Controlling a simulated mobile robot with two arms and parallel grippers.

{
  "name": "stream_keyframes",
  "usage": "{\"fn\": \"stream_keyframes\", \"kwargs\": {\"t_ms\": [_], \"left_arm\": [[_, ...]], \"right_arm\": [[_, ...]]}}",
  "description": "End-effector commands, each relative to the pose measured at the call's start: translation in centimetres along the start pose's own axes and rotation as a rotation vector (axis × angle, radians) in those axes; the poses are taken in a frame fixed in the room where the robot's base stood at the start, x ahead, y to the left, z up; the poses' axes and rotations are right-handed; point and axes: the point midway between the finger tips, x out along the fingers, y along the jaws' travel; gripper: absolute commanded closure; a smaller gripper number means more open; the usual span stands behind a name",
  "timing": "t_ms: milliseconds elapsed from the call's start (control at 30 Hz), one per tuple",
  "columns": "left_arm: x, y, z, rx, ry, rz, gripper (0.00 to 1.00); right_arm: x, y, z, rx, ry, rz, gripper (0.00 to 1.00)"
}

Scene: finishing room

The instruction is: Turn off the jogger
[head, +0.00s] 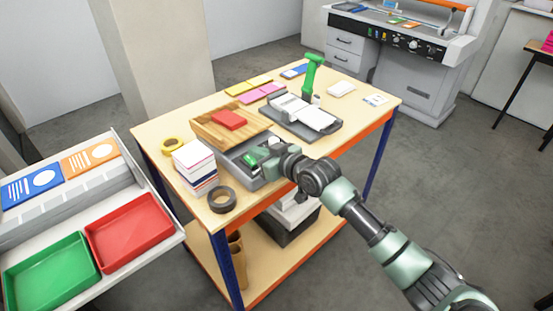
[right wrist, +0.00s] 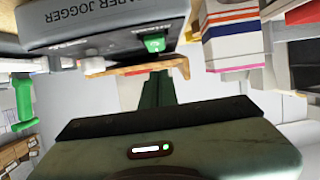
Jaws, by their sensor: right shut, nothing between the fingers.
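The paper jogger (head: 234,155) is a grey unit on the wooden table, with a wooden tray beside it. In the right wrist view its grey panel (right wrist: 100,22) reads "JOGGER". A bright green switch (right wrist: 155,44) and a white knob (right wrist: 94,65) sit on this panel; I cannot tell the switch's position. Green also shows on the jogger in the head view, beside my gripper. My right gripper (head: 266,160) is shut and empty, close to the panel. In the right wrist view its dark fingers (right wrist: 158,76) point toward the switch; contact is unclear. My left gripper is out of view.
A paper stack (head: 195,163), a dark tape roll (head: 222,200) and a yellow roll (head: 172,145) stand left of the jogger. A green-handled device (head: 312,75) stands behind. A rack with a red tray (head: 130,232) and green tray (head: 50,273) is at left.

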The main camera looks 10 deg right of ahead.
Motion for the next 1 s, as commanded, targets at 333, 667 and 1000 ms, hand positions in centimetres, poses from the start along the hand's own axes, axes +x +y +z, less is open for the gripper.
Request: {"fn": "stream_keyframes", "kwargs": {"t_ms": [333,667,1000], "left_arm": [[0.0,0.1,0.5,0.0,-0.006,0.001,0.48],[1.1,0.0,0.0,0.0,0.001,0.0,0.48],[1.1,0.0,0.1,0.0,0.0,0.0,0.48]], "right_arm": [[-5.3,0.0,-0.1,-0.003,-0.001,0.002,1.0],[-9.7,0.0,0.8,-0.001,0.0,0.002,1.0],[-10.1,0.0,0.8,0.0,0.0,0.001,1.0]]}}
